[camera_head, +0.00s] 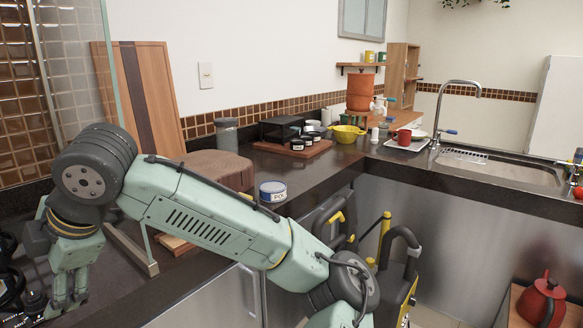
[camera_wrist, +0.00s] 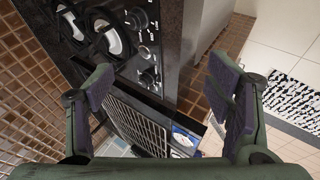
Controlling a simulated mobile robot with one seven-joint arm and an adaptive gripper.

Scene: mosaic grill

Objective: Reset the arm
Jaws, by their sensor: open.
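My green arm reaches across the camera_head view from the lower right to the left. My gripper (camera_head: 68,290) hangs down at the far left, beside the dark stove area. In the wrist view my gripper (camera_wrist: 163,95) is open, with its two dark-padded fingers wide apart and nothing between them. Below the fingers are the stove's dark front panel with knobs (camera_wrist: 148,60) and a grille-like rack (camera_wrist: 138,125). The stove knobs also show at the lower left of the camera_head view (camera_head: 35,298).
A glass pane edge (camera_head: 145,255) stands close to my forearm. A yellow-black machine (camera_head: 400,270) stands right of my arm. A red kettle (camera_head: 542,300) is at lower right.

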